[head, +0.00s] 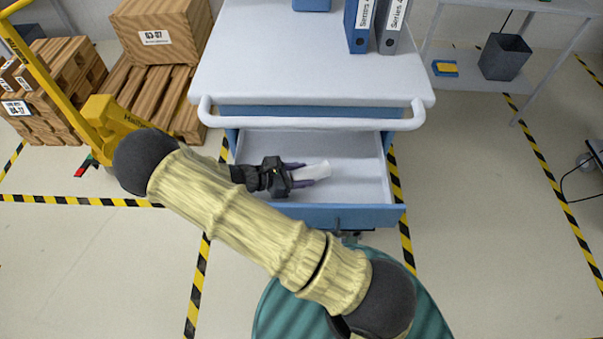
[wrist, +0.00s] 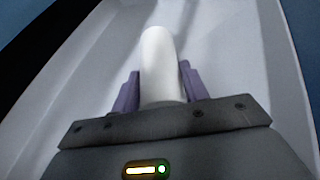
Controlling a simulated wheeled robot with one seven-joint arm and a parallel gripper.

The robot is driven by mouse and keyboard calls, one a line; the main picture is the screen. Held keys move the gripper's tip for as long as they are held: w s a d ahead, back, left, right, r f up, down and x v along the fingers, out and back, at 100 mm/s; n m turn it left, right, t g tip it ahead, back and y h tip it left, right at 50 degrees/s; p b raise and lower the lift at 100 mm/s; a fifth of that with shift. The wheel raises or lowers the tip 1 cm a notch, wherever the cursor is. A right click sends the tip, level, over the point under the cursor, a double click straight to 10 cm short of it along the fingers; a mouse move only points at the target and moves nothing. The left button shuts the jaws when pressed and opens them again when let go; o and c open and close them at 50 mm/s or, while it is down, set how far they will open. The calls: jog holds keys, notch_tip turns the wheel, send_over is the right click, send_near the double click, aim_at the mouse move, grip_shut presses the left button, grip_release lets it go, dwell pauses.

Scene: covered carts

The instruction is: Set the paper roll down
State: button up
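The paper roll (head: 315,170) is a plain white cylinder inside the open drawer (head: 355,160) of the cart. My gripper (head: 302,174) reaches into the drawer from the left, with its purple fingers on either side of the roll. In the wrist view the roll (wrist: 161,62) lies lengthwise between the fingers of my gripper (wrist: 160,80), which look closed against its sides. The roll's far end sticks out past the fingertips. Its near end is hidden by the gripper body. I cannot tell whether the roll touches the drawer floor.
The cart top (head: 310,60) with its white handle rail (head: 310,123) overhangs the drawer's back. Binders (head: 375,25) stand on top. Wooden crates (head: 160,35) and a yellow pallet jack (head: 115,120) are at left. A grey bin (head: 504,57) stands on a shelf at right.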

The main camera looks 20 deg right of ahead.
jog(key=o, duration=0.3)
jog(key=shift+r, duration=0.15)
jog(key=v, duration=0.7)
jog(key=shift+a+r, duration=0.2)
dwell(0.5)
jog(key=shift+c, duration=0.2)
dwell(0.5)
